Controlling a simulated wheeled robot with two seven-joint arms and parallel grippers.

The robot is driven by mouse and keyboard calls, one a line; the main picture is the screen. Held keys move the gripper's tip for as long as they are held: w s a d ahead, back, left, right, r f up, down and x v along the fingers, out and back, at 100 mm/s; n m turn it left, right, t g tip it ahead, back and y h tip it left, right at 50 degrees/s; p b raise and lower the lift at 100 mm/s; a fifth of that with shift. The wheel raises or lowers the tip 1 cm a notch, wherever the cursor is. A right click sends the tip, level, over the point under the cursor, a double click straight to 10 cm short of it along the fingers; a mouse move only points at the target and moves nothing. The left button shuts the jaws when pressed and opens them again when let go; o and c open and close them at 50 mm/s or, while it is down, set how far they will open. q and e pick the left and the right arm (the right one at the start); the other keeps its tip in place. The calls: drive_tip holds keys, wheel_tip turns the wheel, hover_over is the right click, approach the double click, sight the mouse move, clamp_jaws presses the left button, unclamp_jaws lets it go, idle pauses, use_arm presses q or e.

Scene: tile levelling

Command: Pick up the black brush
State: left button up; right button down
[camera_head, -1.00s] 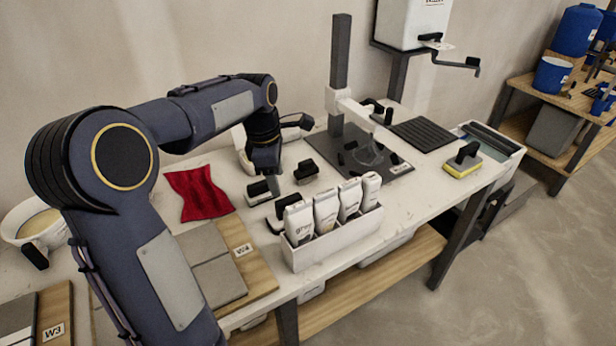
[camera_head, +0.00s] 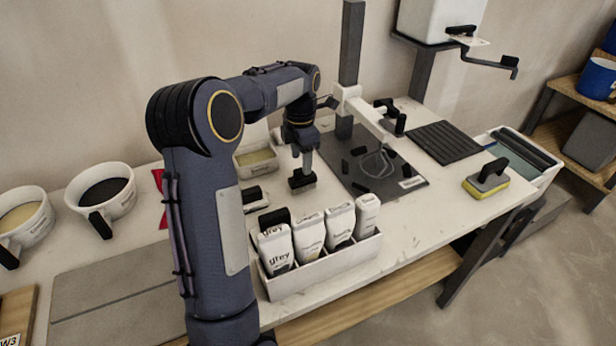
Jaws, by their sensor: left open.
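A black brush (camera_head: 302,183) sits on the white bench top, left of the dark grey mat. My left gripper (camera_head: 303,167) points straight down at it, with open jaws right at the brush's top. The fingertips overlap the handle in the picture, so I cannot tell whether they straddle it or stop just above. A black-handled block with a pale base (camera_head: 255,198) lies to the left. Another dark-handled tool (camera_head: 272,217) is partly hidden behind the tubes. My right gripper is out of view.
A white box of grey-labelled tubes (camera_head: 318,270) stands in front. A dark mat (camera_head: 405,187) with a stand (camera_head: 351,60) is to the right. A yellow sponge float (camera_head: 486,184) lies near the right edge. Buckets (camera_head: 100,190) stand at left, partly near my arm.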

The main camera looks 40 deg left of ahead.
sight(302, 176)
use_arm(q)
drive_tip(key=f, duration=0.6)
drive_tip(key=shift+s+d+f+b, duration=0.15)
drive_tip(key=shift+d+f+b, duration=0.1)
drive_tip(key=shift+d+b, duration=0.05)
drive_tip(key=c, duration=1.1)
drive_tip(key=shift+r, duration=0.15)
